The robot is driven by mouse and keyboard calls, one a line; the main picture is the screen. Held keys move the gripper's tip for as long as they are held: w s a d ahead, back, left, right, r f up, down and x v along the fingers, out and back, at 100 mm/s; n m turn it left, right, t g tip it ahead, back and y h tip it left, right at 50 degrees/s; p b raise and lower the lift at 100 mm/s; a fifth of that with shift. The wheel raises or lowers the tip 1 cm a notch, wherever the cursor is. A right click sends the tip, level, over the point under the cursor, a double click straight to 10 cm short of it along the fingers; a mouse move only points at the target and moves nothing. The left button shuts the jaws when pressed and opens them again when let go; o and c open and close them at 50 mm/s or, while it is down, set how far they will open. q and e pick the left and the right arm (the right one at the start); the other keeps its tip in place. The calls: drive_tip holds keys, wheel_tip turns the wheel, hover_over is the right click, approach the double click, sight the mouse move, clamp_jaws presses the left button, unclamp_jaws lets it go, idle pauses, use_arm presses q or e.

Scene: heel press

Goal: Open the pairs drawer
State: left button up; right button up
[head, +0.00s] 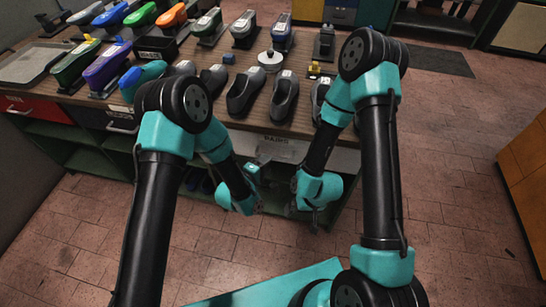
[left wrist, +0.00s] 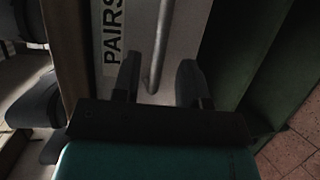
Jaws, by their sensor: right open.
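The pairs drawer (head: 285,151) is a pale grey front under the tabletop edge in the head view, labelled PAIRS. It looks shut. In the left wrist view, the PAIRS label (left wrist: 113,38) and the metal bar handle (left wrist: 158,45) show close up. My left gripper (head: 252,190) is in front of the drawer. In the left wrist view its fingers (left wrist: 158,82) are apart, with the handle's end between them; contact cannot be told. My right gripper (head: 309,203) is open and empty, low in front of the shelves, to the right of the left one.
The wooden tabletop (head: 262,118) holds dark shoes (head: 243,92), coloured shoes (head: 107,66) and a white round stand (head: 271,60). A red drawer (head: 30,108) and a dark drawer (head: 121,123) are at left. Green shelves lie below. An orange cabinet (head: 526,175) is at right; the tiled floor between is clear.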

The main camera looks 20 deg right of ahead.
use_arm(q)
drive_tip(key=shift+x, duration=2.65)
drive_tip(key=shift+c, duration=0.3)
clamp_jaws()
